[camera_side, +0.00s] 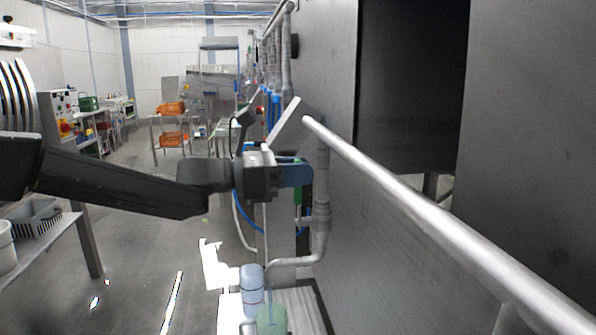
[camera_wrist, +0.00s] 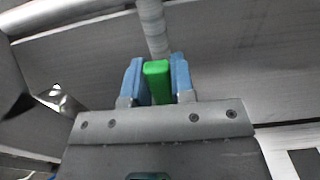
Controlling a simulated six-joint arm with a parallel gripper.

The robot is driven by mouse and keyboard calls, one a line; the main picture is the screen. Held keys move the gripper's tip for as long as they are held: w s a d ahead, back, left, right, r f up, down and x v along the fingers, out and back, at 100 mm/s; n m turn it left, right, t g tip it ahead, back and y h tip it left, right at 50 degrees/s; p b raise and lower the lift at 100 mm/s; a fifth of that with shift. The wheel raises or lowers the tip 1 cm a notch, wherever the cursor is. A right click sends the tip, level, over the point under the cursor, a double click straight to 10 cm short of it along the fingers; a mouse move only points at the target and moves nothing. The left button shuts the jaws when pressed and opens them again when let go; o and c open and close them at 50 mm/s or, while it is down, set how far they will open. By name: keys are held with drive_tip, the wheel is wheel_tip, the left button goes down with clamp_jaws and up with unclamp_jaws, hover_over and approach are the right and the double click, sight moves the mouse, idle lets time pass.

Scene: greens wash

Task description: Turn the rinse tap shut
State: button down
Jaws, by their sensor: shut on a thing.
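The rinse tap's green handle (camera_wrist: 157,82) sits between the two blue fingers of my gripper (camera_wrist: 157,80) in the wrist view. My gripper is shut on it, with a finger against each side. In the side view my gripper (camera_side: 297,173) reaches right to the grey pipework by the steel wall, and a little green (camera_side: 298,194) shows just below the fingers. The grey pipe (camera_side: 321,190) runs down behind the fingers and bends left lower down. The tap's body is mostly hidden by my gripper.
A steel rail (camera_side: 420,208) slopes along the wall at the right, close to my gripper. Below stand a blue-tinted container (camera_side: 251,283) and a green one (camera_side: 271,319). A table with a grey crate (camera_side: 36,222) is at the left. The floor between is largely open.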

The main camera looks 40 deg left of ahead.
drive_tip(key=shift+s+d, duration=0.1)
drive_tip(key=s+d+f+m, duration=0.3)
drive_tip(key=f+m, duration=0.2)
drive_tip(key=m, duration=0.4)
drive_tip(key=s+d+f+m, duration=0.3)
drive_tip(key=f+m, duration=0.1)
drive_tip(key=m, duration=0.5)
drive_tip(key=shift+s+d+f, duration=0.4)
drive_tip(key=shift+f, duration=0.1)
idle(0.4)
drive_tip(key=c, duration=1)
unclamp_jaws()
drive_tip(key=shift+o, duration=0.2)
drive_tip(key=shift+a, duration=0.1)
